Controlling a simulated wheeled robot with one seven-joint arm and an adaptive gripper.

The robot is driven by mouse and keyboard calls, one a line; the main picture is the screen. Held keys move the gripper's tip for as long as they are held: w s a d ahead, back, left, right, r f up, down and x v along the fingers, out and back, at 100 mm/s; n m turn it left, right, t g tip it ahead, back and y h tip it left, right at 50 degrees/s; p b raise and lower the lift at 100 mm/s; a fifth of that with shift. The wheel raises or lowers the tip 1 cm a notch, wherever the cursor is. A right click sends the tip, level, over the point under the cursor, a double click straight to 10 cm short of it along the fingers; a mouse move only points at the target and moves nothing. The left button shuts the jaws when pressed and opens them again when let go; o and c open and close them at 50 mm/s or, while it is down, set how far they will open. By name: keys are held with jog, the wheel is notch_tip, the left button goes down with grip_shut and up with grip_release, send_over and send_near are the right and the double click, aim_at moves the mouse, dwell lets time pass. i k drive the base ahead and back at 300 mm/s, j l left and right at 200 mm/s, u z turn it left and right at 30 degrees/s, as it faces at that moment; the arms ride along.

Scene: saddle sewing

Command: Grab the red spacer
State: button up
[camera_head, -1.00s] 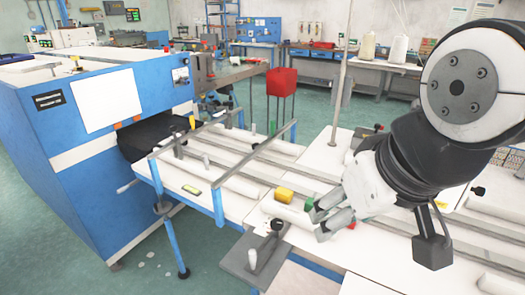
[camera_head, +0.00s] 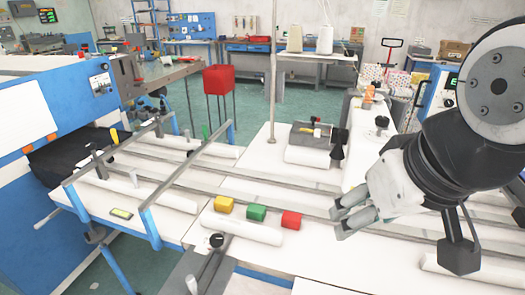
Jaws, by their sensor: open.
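The red spacer (camera_head: 291,220) is a small red block on the white work table (camera_head: 262,254), at the right end of a short row of blocks. A green block (camera_head: 256,213) and a yellow block (camera_head: 224,204) sit to its left. My gripper (camera_head: 338,222) is open and empty, to the right of the red spacer and apart from it in the picture. Its fingers point left, towards the blocks. How high it is above the table is hard to tell.
A white roll (camera_head: 241,228) lies in front of the blocks. A thin upright pole (camera_head: 273,75) stands behind them. Metal rails run across the table, with a blue machine (camera_head: 22,200) at left. A grey clamp-like device (camera_head: 205,262) is at the front edge.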

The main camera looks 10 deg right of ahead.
aim_at(290, 221)
jog(key=k+l+u, duration=0.1)
jog(key=l, duration=0.15)
jog(key=j+z, duration=0.5)
jog(key=j, duration=0.75)
jog(key=i+j, duration=0.2)
jog(key=j, duration=0.15)
jog(key=i+j, duration=0.15)
jog(key=j, duration=0.2)
